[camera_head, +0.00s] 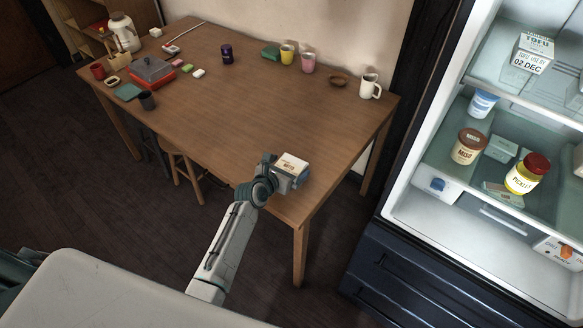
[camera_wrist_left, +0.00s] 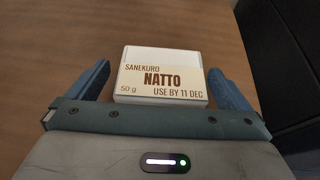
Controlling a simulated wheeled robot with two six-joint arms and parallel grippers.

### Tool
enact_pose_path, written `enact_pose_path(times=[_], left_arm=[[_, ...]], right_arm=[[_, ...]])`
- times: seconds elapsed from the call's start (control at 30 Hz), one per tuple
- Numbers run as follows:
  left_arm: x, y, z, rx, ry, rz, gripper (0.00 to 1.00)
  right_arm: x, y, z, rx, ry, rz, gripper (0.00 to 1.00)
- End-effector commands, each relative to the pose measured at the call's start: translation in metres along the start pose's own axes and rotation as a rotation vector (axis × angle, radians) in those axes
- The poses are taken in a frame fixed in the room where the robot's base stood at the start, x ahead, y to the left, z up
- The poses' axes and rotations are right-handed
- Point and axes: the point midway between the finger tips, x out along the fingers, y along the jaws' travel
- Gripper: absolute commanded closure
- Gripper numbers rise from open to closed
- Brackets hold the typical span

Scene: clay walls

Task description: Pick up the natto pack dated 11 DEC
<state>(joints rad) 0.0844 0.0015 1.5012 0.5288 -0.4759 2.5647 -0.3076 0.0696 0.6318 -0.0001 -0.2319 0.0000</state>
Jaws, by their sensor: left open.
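The natto pack (camera_wrist_left: 160,76) is a small white box with a cream label reading "SANEKURO NATTO 50 g USE BY 11 DEC". In the left wrist view it lies between the two blue fingers of my left gripper (camera_wrist_left: 162,85), with a narrow gap visible on each side. In the head view the pack (camera_head: 292,163) is at the near right part of the table, with my left gripper (camera_head: 290,175) at it. The gripper is open. Whether the pack touches the table is hard to tell. My right gripper is not in view.
An open fridge (camera_head: 410,215) stands at the right with tofu (camera_head: 533,53), miso (camera_head: 468,147) and pickles (camera_head: 527,174). The table's middle is clear.

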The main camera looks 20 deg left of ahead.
Motion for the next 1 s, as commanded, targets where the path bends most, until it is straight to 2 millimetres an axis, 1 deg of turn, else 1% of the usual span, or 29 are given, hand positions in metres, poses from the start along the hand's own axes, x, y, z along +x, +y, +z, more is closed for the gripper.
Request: enact_pose_path(times=[0.03, 0.1, 0.2, 0.33, 0.53, 0.73, 1.0], left_arm=[[0.009, -0.002, 0.002, -0.003, 0.000, -0.001, 0.00], [0.019, -0.003, 0.003, -0.002, 0.000, -0.001, 0.00], [0.031, -0.003, 0.001, -0.002, 0.001, 0.000, 0.00], [0.037, -0.002, 0.002, -0.002, 0.000, 0.001, 0.00], [0.037, -0.002, 0.001, -0.001, 0.000, 0.001, 0.00], [0.037, -0.002, 0.001, -0.001, 0.000, 0.001, 0.39], [0.036, -0.002, 0.002, -0.001, 0.000, 0.001, 0.40]], right_arm=[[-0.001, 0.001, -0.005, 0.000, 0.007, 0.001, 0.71], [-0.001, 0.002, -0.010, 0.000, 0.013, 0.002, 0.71], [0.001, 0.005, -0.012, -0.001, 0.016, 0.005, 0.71], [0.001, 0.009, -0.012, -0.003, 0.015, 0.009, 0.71], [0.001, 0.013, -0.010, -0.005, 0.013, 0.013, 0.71], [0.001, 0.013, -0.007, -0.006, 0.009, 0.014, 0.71], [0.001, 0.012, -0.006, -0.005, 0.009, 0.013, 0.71]])
